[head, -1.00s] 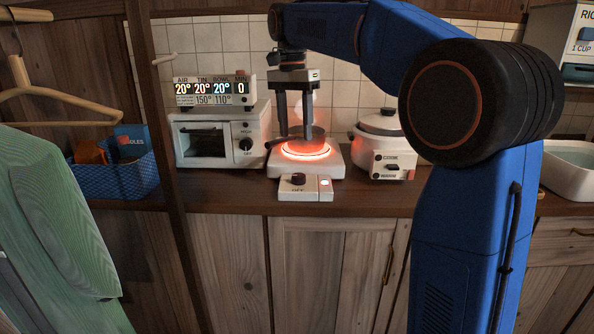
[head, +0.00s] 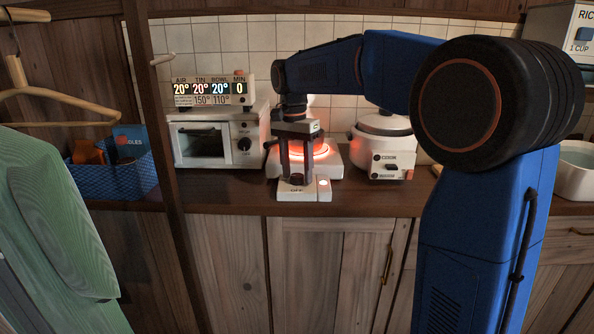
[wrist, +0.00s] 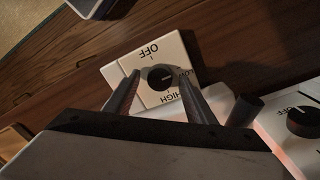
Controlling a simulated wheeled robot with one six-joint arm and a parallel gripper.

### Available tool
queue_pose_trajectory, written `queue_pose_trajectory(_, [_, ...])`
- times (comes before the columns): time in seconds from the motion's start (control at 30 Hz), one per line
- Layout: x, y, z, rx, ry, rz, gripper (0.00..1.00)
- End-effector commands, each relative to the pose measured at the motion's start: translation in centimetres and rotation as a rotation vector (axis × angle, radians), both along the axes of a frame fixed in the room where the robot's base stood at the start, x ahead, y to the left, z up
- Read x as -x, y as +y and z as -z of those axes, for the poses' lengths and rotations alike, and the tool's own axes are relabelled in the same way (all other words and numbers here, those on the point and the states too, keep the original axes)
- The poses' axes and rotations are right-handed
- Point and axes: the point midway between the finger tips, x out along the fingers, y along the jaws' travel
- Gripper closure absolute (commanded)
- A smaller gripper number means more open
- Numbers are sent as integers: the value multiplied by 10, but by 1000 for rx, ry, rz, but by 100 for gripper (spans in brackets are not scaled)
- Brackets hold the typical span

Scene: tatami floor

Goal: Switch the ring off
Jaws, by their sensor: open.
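The ring (head: 318,150) glows red on its white stove on the counter, partly hidden behind my gripper. Its white control box (head: 285,194) juts out in front, with a dark knob (head: 297,180) and a lit red lamp (head: 323,184). In the wrist view the knob (wrist: 160,77) sits among the OFF and HIGH marks and another partly hidden label. I cannot tell exactly where it points. My gripper (head: 297,172) points down at the box. Its open fingers (wrist: 158,74) stand on either side of the knob; contact is not clear.
A white toaster oven (head: 205,160) stands left of the stove, with its own dial (head: 245,144). A white rice cooker (head: 382,145) stands to the right. A dark handle-like cylinder (wrist: 245,110) lies close to my gripper. The front counter edge is clear.

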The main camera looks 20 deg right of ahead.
Motion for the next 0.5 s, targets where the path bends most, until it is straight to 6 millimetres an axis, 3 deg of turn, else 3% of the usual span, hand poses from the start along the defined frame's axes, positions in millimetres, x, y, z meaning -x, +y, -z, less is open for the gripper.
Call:
queue_pose_trajectory(0.17, [0, 0, 0, 0, 0, 0, 52])
queue_pose_trajectory(0.33, [0, 0, 0, 0, 0, 0, 91])
queue_pose_trajectory(0.5, [0, 0, 0, 0, 0, -3, 91])
